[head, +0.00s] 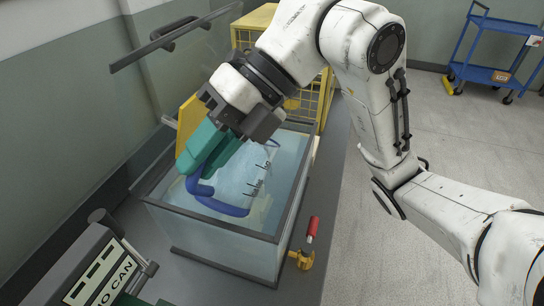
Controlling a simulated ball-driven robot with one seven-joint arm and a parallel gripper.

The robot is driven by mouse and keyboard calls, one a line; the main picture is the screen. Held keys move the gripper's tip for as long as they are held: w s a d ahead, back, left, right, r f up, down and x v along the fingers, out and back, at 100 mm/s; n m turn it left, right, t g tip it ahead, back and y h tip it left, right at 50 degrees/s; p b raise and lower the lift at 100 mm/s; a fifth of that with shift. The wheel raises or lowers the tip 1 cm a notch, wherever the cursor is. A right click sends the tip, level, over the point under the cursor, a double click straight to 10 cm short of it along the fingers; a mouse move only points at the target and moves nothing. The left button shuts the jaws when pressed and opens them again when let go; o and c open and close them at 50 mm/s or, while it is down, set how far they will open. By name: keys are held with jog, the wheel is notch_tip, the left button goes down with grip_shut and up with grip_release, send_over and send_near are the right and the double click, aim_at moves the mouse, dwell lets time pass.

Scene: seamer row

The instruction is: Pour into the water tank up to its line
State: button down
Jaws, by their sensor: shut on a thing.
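The water tank (210,243) is a clear, open-topped box with a dark rim and pale blue water. My gripper (207,152), with teal fingers, reaches down over its back left part. It is shut on a clear jug (258,180) with dark graduation marks, and its blue handle (198,187) shows below the fingers. The jug appears tilted over the tank's opening. I cannot tell whether it touches the water or whether liquid is flowing. The jug's contents are not clear, and I cannot make out the tank's line.
A yellow valve (301,260) and a red cylinder (312,229) are by the tank's right front. A yellow cage (322,100) stands behind. A machine with a "NO CAN" sign (103,280) is at lower left. A blue cart (490,72) stands far right; the floor between is clear.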

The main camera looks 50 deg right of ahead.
jog(key=shift+d+r+y+p, duration=0.15)
jog(key=shift+r+y+p, duration=0.2)
jog(key=shift+p, duration=1.9)
jog(key=shift+w+d+r+m+y+p, duration=0.15)
jog(key=shift+d+m+y+p, duration=0.15)
jog(key=shift+d+y+p, duration=0.5)
jog(key=shift+w+d+m+y+p, duration=0.1)
jog(key=shift+d+m+y+p, duration=0.2)
jog(key=shift+d+y+p, duration=0.4)
dwell(3.7)
jog(key=a+h+b, duration=0.1)
jog(key=a+f+h+b, duration=0.1)
jog(key=a+n+h+b, duration=0.1)
jog(key=b, duration=0.1)
jog(key=shift+s+a+f, duration=0.2)
jog(key=shift+s+a, duration=0.05)
jog(key=shift+s, duration=0.05)
jog(key=shift+w+d+f+b, duration=0.1)
jog(key=shift+d+f+b, duration=0.1)
jog(key=shift+b, duration=0.6)
jog(key=shift+r+b, duration=0.35)
jog(key=shift+b, duration=0.05)
